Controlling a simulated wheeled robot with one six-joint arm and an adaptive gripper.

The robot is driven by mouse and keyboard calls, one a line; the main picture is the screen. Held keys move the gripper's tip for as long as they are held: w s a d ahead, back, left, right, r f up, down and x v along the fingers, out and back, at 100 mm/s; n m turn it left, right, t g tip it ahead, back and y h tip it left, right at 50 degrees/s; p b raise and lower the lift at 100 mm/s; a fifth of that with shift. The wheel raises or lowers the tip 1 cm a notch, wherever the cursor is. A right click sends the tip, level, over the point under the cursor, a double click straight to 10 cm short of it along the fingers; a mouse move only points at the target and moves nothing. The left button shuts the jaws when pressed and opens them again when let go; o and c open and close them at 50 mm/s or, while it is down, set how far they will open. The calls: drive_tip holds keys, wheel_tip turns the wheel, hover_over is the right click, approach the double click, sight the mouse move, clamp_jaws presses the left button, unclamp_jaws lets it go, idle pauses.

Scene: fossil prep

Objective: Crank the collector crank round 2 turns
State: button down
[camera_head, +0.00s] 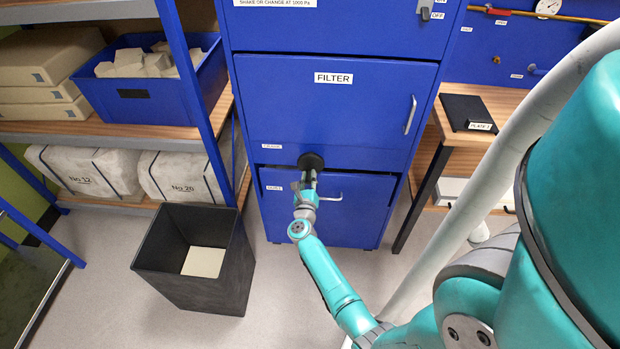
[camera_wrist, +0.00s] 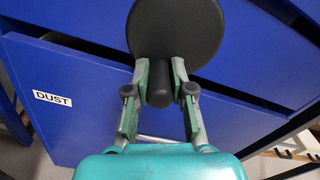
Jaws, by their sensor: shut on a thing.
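The collector crank is a dark round disc (camera_head: 311,161) on the front of the blue cabinet (camera_head: 330,110), just below the filter door. In the wrist view the crank disc (camera_wrist: 176,32) fills the top middle, with a dark knob (camera_wrist: 160,84) sticking out at its lower edge. My gripper (camera_head: 309,183) is at the disc's lower side; in the wrist view my gripper (camera_wrist: 160,82) has its two fingers on either side of the knob, shut on it. The disc's hub and part of the knob are hidden.
The drawer marked DUST (camera_wrist: 90,100) is just below the crank, with a silver handle (camera_head: 325,198). A dark open bin (camera_head: 215,285) stands on the floor to the left. Shelves (camera_head: 120,137) with boxes are at left. A wooden bench (camera_head: 470,137) is at right.

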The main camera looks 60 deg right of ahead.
drive_tip(key=shift+f, duration=0.1)
idle(0.3)
drive_tip(key=c, duration=1)
unclamp_jaws()
drive_tip(key=shift+a, duration=0.1)
drive_tip(key=v, duration=1.2)
